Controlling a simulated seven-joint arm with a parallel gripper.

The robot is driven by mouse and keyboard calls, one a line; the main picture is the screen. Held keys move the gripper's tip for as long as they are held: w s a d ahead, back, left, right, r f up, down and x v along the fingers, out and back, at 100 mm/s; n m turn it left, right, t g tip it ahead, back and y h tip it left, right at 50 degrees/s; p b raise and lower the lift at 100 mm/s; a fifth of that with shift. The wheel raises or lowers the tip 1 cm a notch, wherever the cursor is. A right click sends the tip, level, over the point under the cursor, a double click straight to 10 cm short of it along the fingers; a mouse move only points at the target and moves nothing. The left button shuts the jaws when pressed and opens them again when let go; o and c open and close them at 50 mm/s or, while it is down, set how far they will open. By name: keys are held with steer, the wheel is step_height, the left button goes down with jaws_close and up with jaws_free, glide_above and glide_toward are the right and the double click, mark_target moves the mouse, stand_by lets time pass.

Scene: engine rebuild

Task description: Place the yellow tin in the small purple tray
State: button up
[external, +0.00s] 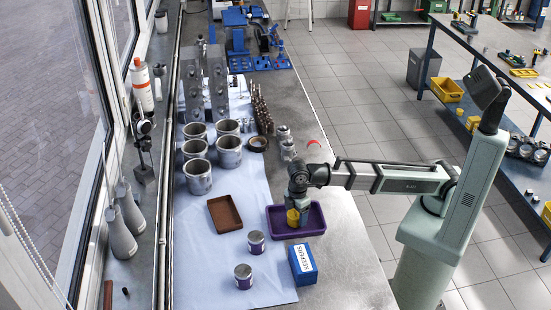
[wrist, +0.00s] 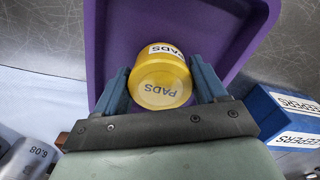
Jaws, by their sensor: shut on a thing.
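The yellow tin (wrist: 160,78), labelled PADS, is between the two blue fingers of my gripper (wrist: 162,82) in the wrist view. The gripper is shut on it. In the external view the tin (external: 293,218) shows under my gripper (external: 298,212), over the small purple tray (external: 315,214). The tray (wrist: 97,40) surrounds the tin in the wrist view. I cannot tell whether the tin touches the tray floor.
A blue KEEPERS box (external: 303,264) stands just in front of the tray. A brown tray (external: 224,213) lies to its left. Several metal cylinders (external: 197,176) stand farther back.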

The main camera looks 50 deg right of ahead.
mark_target(296, 213)
steer(key=shift+f, duration=0.25)
steer(key=shift+f, duration=0.1)
steer(key=o, duration=1.1)
step_height(296, 213, up, 12)
steer(key=shift+r, duration=0.1)
stand_by(0.3)
